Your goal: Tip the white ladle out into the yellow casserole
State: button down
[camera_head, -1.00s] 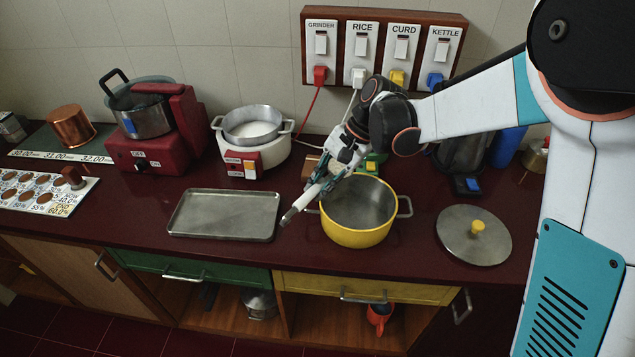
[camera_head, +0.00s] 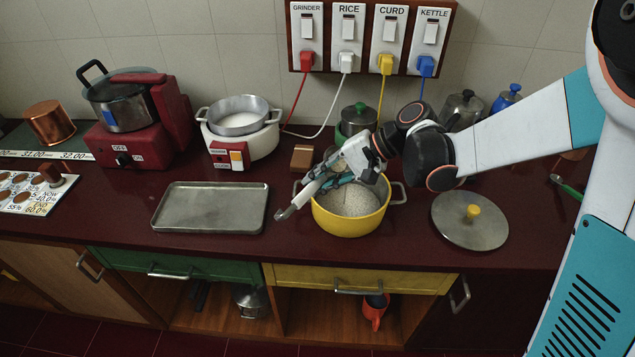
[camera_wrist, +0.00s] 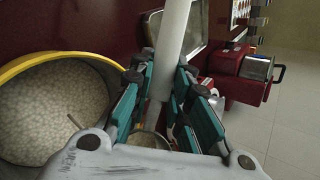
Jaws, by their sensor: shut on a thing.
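The yellow casserole (camera_head: 350,226) stands on the counter with a bed of pale grains inside. It also shows at the left of the wrist view (camera_wrist: 105,62), grains covering its floor. My gripper (camera_head: 338,183) is shut on the white ladle (camera_head: 301,196) by its handle, over the casserole's left rim. In the wrist view my gripper (camera_wrist: 168,80) has the white handle (camera_wrist: 175,30) between its teal fingers. The handle's end points down and left, outside the rim. The ladle's bowl is mostly hidden behind my gripper, so I cannot tell what is in it.
A metal lid (camera_head: 470,221) lies right of the casserole, and an empty tray (camera_head: 211,207) lies left. A white cooker (camera_head: 240,145), a red grinder (camera_head: 135,130) and a small brown block (camera_head: 302,158) stand behind. Plugged sockets are on the wall.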

jog(key=shift+s+d+n+t+y+b, duration=0.2)
jog(key=shift+t+y+b, duration=0.1)
jog(key=shift+y+b, duration=0.35)
jog(key=shift+s+d+n+t+y+b, duration=0.1)
jog(key=shift+d+n+t+y+b, duration=0.15)
jog(key=shift+y+b, duration=0.35)
jog(key=shift+b, duration=0.4)
jog(key=shift+s+d+n+t+y+b, duration=0.1)
jog(key=shift+d+n+t+y+b, duration=0.1)
jog(key=shift+y+b, duration=0.45)
jog(key=shift+s+d+n+t+y+b, duration=0.15)
jog(key=shift+y+b, duration=0.25)
jog(key=shift+b, duration=0.45)
jog(key=shift+s+d+f+n+t+y, duration=0.1)
jog(key=shift+d+n+t+y, duration=0.15)
jog(key=shift+y, duration=0.55)
jog(key=shift+s+d+r+n+t+y, duration=0.15)
jog(key=shift+n+y, duration=0.2)
jog(key=shift+y, duration=0.45)
jog(key=shift+s+d+f+n+t+y, duration=0.1)
jog(key=shift+d+f+n+y, duration=0.15)
jog(key=shift+y, duration=0.55)
jog(key=shift+r, duration=0.1)
jog(key=shift+a, duration=0.1)
